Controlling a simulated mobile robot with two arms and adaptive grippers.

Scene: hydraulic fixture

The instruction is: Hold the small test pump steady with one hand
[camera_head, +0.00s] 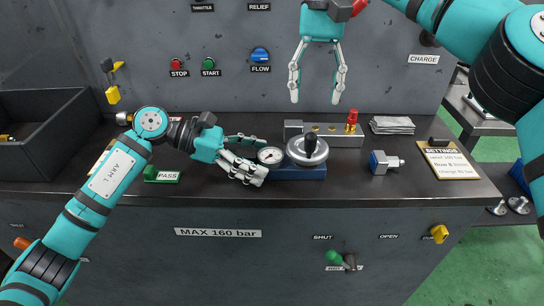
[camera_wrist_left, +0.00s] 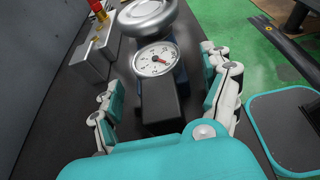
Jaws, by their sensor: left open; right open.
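The small test pump has a blue base (camera_head: 298,173), a white-faced gauge (camera_head: 270,155) and a silver handwheel (camera_head: 307,150) with a black knob. It stands on the dark bench top. My left gripper (camera_head: 254,157) is open at the pump's left end, beside the gauge. In the left wrist view a dark block (camera_wrist_left: 158,105) in front of the gauge (camera_wrist_left: 155,60) lies between the parted fingers, with gaps on both sides. Whether the fingertips touch the pump's sides cannot be told. My right gripper (camera_head: 316,98) is open and empty, pointing down above and behind the pump.
A grey manifold block (camera_head: 345,138) with a red-topped fitting stands close behind the pump. A blue-ended metal fitting (camera_head: 385,162) and a settings clipboard (camera_head: 450,163) are to the right. A green PASS block (camera_head: 163,175) and a dark bin (camera_head: 70,115) are left.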

